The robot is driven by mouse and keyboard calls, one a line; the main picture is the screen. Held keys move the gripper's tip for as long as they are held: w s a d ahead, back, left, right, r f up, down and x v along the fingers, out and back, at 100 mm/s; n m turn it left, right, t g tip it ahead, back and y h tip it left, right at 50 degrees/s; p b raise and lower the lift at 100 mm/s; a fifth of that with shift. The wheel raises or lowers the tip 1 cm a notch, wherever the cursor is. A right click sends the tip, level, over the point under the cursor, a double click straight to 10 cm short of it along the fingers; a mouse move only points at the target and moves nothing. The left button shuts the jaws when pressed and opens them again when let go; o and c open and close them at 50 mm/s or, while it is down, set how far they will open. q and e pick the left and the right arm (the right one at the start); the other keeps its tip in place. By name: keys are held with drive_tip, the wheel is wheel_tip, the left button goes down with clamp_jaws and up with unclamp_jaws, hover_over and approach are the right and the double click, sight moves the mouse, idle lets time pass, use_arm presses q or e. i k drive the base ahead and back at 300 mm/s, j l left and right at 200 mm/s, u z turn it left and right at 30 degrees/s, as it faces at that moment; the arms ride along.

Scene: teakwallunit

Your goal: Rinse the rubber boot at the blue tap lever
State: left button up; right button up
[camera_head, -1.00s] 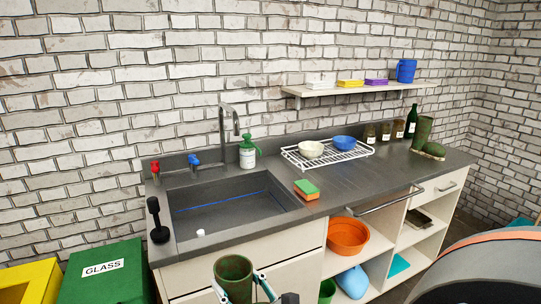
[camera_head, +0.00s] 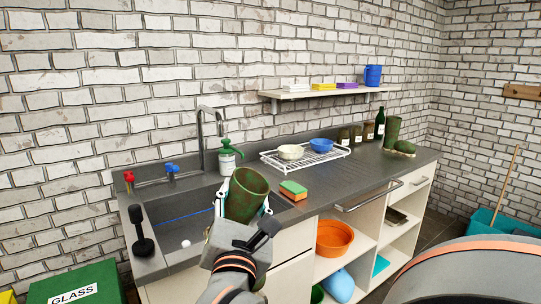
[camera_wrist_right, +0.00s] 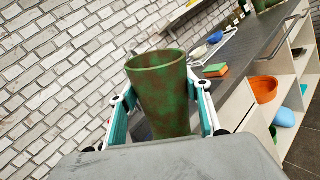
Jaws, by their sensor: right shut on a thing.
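The rubber boot (camera_head: 246,194) is green with brown patches and has its open top up. My right gripper (camera_head: 243,208) is shut on it, with one finger on each side of the shaft. In the right wrist view the boot (camera_wrist_right: 161,90) stands between the fingers of my right gripper (camera_wrist_right: 161,100); its lower part is hidden. In the head view it overlaps the right front part of the sink (camera_head: 180,224). The blue tap lever (camera_head: 172,168) is behind the sink, left of the curved tap spout (camera_head: 203,130). My left gripper is not in view.
A red lever (camera_head: 129,177) is left of the blue one. A dark brush (camera_head: 141,236) is at the sink's left.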

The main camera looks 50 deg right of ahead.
sight(169, 167)
drive_tip(key=i+l, duration=0.2)
drive_tip(key=l, duration=0.2)
drive_tip(key=i+l, duration=0.15)
drive_tip(key=l, duration=0.2)
drive_tip(key=i+l, duration=0.2)
drive_tip(key=l, duration=0.2)
